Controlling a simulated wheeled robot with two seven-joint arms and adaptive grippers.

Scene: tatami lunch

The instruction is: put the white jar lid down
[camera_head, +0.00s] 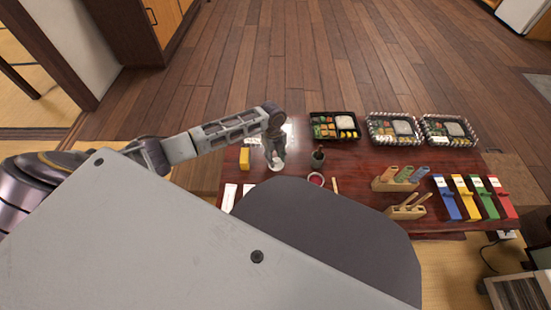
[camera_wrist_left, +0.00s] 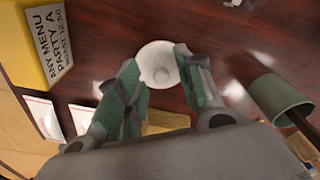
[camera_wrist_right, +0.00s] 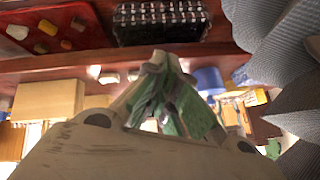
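The white jar lid (camera_head: 277,167) is at the fingertips of my left gripper (camera_head: 275,158), over the left part of the dark red table. In the left wrist view the round lid (camera_wrist_left: 160,60), with a small knob, sits between the two fingertips (camera_wrist_left: 157,62). They appear to touch its opposite edges; I cannot tell whether it touches the table. A small white-rimmed pot with red contents (camera_head: 316,179), perhaps the jar, stands to the right. My right gripper (camera_wrist_right: 166,62) has its fingertips together and looks empty; it is hidden in the head view.
A yellow block with a sign (camera_head: 244,159) is left of the lid. A dark green cup (camera_head: 318,160) stands to its right. Bento boxes (camera_head: 333,126) line the far edge. Wooden holders (camera_head: 396,184) and coloured boxes (camera_head: 465,197) fill the right. Bare tabletop (camera_head: 350,172) lies between.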

